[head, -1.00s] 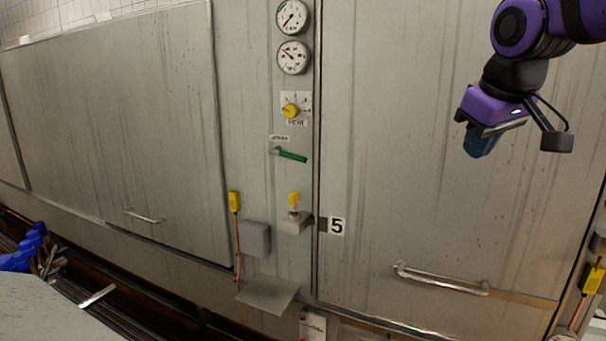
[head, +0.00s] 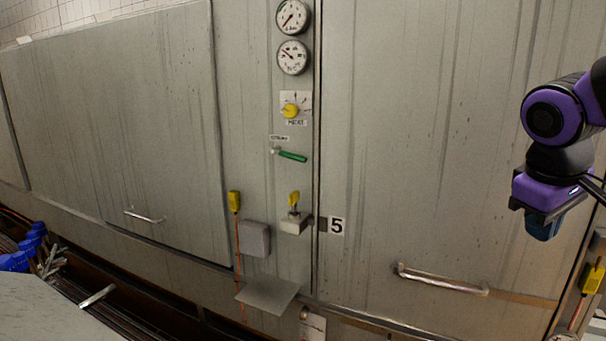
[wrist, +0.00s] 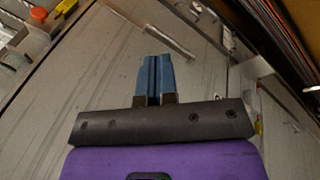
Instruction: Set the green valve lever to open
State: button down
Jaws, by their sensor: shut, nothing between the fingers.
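The green valve lever (head: 292,156) is on the narrow panel between two large metal doors, under a small label. It lies nearly level, with its right end tilted slightly down. My gripper (head: 545,229) is at the right of the head view, in front of the right door and well apart from the lever. In the wrist view its blue fingers (wrist: 154,78) are together with nothing between them. The lever cannot be made out in the wrist view.
Two gauges (head: 292,57) and a yellow heat knob (head: 290,110) sit above the lever. Below are a yellow switch (head: 294,199), a grey box (head: 255,239) and a jutting shelf (head: 267,294). The right door has a bar handle (head: 440,281). Blue-handled tools (head: 30,243) stand at lower left.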

jog(key=w+a+f+n+t+h, duration=0.1)
jog(key=w+a+f+n+h, duration=0.25)
jog(key=w, duration=0.45)
jog(key=w+a+f+n+h, duration=0.2)
jog(key=w+n+h, duration=0.15)
jog(key=w, duration=0.45)
jog(key=w+a+f+n+t+h, duration=0.1)
jog(key=w+a+f+n+h, duration=0.2)
jog(key=w, duration=0.5)
jog(key=w+a+f+n+t+y, duration=0.1)
jog(key=w+a+f+n+t, duration=0.15)
jog(key=a+n+t, duration=0.6)
jog(key=w+a+f+n+t+y, duration=0.2)
jog(key=w+a+n+t, duration=0.15)
jog(key=a, duration=0.95)
jog(key=w+a+f+n+t+y, duration=0.1)
jog(key=w+a+f+n+t, duration=0.1)
jog(key=a+n+t, duration=0.65)
jog(key=w+d+r+m+g, duration=0.1)
jog(key=w+r+m, duration=0.1)
jog(key=w+r, duration=0.6)
jog(key=shift+w+d+r+g, duration=0.2)
jog(key=shift+r+g, duration=0.15)
jog(key=shift+r, duration=0.4)
jog(key=shift+s+r, duration=0.1)
